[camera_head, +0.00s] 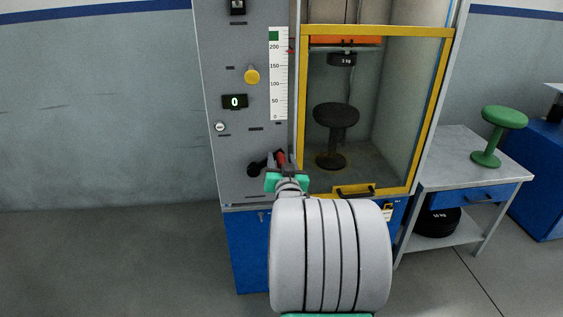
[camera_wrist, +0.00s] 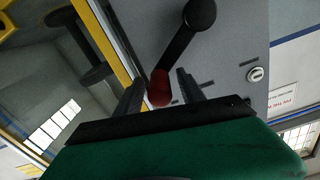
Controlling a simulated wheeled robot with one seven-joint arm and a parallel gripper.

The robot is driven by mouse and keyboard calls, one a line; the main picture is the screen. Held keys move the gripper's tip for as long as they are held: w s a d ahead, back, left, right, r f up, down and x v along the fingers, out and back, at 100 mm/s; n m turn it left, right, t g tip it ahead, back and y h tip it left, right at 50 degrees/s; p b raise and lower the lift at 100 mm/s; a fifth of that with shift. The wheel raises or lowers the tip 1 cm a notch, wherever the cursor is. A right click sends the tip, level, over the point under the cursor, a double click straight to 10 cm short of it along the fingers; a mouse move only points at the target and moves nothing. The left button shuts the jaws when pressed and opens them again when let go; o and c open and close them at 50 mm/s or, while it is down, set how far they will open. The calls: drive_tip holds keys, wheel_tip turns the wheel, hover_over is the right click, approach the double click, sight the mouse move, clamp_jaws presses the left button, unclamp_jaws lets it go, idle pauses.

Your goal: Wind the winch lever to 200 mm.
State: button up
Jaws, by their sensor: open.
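The winch lever (camera_head: 254,170) is on the grey panel's lower part, with a black hub at its left and a red grip (camera_head: 281,158) at its right. In the wrist view the black lever arm (camera_wrist: 178,45) runs from its round hub down to the red grip (camera_wrist: 159,88). My gripper (camera_head: 285,166) is open, and in the wrist view its fingers (camera_wrist: 158,94) stand either side of the red grip. I cannot tell whether either finger touches it. The millimetre scale (camera_head: 279,85) runs from 0 to 200, with a green patch at its top. A small red mark (camera_head: 291,46) shows beside the upper scale.
A yellow-framed door (camera_head: 303,110) closes off the cabinet holding a black stool (camera_head: 336,120) under a weight (camera_head: 342,60). A display (camera_head: 235,101) reads 0, and a yellow knob (camera_head: 252,76) sits above it. A bench (camera_head: 455,160) with a green stool (camera_head: 499,120) stands right.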

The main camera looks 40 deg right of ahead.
clamp_jaws()
idle(0.5)
drive_tip(key=shift+f, duration=0.1)
idle(0.8)
